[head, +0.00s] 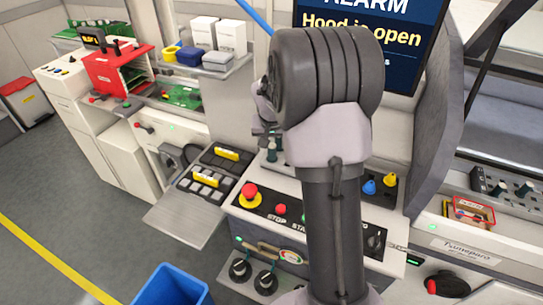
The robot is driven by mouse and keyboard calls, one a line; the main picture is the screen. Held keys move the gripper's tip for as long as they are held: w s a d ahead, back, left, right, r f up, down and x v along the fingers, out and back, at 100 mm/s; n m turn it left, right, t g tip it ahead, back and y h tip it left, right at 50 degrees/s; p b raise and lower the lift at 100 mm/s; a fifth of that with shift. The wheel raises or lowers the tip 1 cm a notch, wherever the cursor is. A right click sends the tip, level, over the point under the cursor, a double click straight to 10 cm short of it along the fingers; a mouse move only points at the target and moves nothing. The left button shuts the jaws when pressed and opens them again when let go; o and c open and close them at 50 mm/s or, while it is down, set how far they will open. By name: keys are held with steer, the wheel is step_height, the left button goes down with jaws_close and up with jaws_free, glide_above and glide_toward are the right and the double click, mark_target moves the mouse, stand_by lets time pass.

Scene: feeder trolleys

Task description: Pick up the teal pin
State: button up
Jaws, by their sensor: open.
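A small dark teal pin (272,154) stands upright at the back of the white control panel, just left of my wrist. My gripper (263,122) shows only in part at the left of the large dark wrist joint, above the pin and apparently close to it. The jaws are open. The wrist hides much of the gripper, and I cannot tell whether the fingers are around the pin or only over it.
A blue pin (369,187) and a yellow pin (391,180) stand on the panel right of my arm. A red stop button (249,191) rises at the panel's left. A screen (405,45) reading "Hood is open" stands behind. A blue bin (172,287) is below.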

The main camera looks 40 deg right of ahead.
mark_target(272, 147)
steer(key=x, duration=0.1)
steer(key=b+x, duration=0.1)
steer(key=x, duration=0.2)
steer(key=shift+a+f+b, duration=0.2)
steer(key=shift+f+b, duration=0.2)
steer(key=shift+f, duration=0.05)
steer(key=shift+w+d+f, duration=0.1)
steer(key=shift+w+f, duration=0.05)
steer(key=shift+f, duration=0.05)
steer(key=shift+r, duration=0.2)
steer(key=shift+c, duration=0.6)
jaws_close()
